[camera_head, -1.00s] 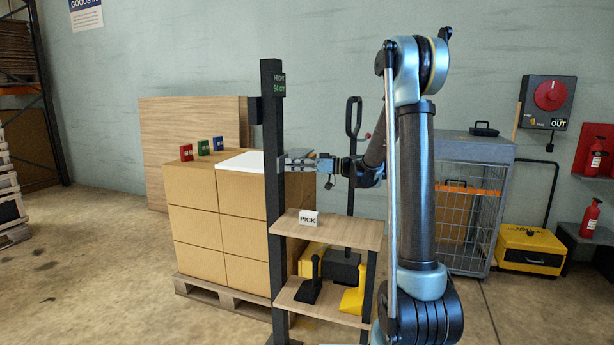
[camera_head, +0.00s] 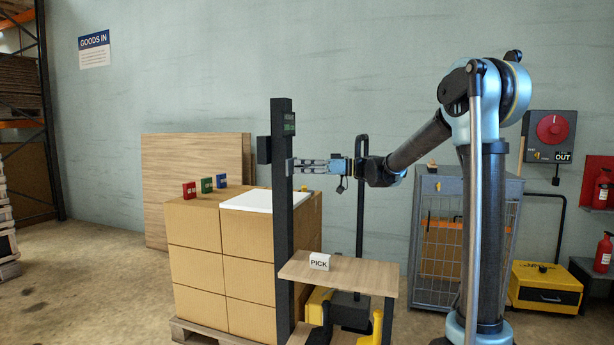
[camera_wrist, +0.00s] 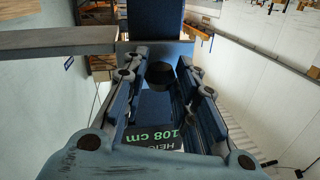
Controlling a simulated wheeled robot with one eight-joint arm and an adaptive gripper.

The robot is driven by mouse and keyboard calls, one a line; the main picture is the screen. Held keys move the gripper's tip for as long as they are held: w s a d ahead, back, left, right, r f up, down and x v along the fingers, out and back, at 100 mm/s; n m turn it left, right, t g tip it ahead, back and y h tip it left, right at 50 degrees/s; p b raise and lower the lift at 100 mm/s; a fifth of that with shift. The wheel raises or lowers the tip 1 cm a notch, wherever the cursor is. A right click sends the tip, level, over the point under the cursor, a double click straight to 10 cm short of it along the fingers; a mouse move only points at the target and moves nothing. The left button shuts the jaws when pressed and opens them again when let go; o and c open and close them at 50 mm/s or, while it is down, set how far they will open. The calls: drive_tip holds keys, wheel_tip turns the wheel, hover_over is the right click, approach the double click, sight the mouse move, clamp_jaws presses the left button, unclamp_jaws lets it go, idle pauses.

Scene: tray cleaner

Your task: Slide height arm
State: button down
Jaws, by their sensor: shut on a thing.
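The dark upright post (camera_head: 282,230) stands beside the stacked boxes, with a small display (camera_head: 289,124) near its top. In the wrist view the display (camera_wrist: 152,138) appears upside down and reads 108 cm. My gripper (camera_head: 298,166) reaches the post from the right, below the display. It is shut on a dark round handle (camera_wrist: 189,73), seen between the fingers in the wrist view. A flat grey bar (camera_wrist: 55,42), possibly the height arm, extends left there. In the head view the held part is mostly hidden by the gripper.
Cartons (camera_head: 220,260) on a pallet stand left of the post, with a white sheet (camera_head: 252,200) and small coloured blocks on top. A wooden shelf (camera_head: 345,274) with a PICK sign (camera_head: 319,262) lies below my gripper. A wire cage (camera_head: 462,240) stands to the right.

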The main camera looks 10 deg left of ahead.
drive_tip(key=shift+w+r, duration=0.15)
drive_tip(key=c, duration=1.3)
unclamp_jaws()
drive_tip(key=d, duration=0.8)
drive_tip(key=w+d, duration=0.1)
drive_tip(key=d, duration=0.3)
drive_tip(key=s+d+f+m+t+h, duration=0.1)
drive_tip(key=s+d+f+m+h, duration=0.4)
drive_tip(key=s+d+f, duration=0.5)
drive_tip(key=s+d+f+m+t+h, duration=0.1)
drive_tip(key=s+d+f+m+h, duration=0.5)
drive_tip(key=s+d+f, duration=0.5)
drive_tip(key=s+d+f+m+t+h, duration=0.1)
drive_tip(key=s+d+f+m+h, duration=0.4)
drive_tip(key=s+d+f, duration=0.6)
drive_tip(key=shift+s+f+m+t+h, duration=0.2)
drive_tip(key=shift+s+f+h, duration=0.35)
drive_tip(key=shift+f, duration=0.2)
drive_tip(key=shift+s+f+m+t+h, duration=0.1)
drive_tip(key=shift+s+f+t+h, duration=0.1)
drive_tip(key=shift+s+f+h, duration=0.45)
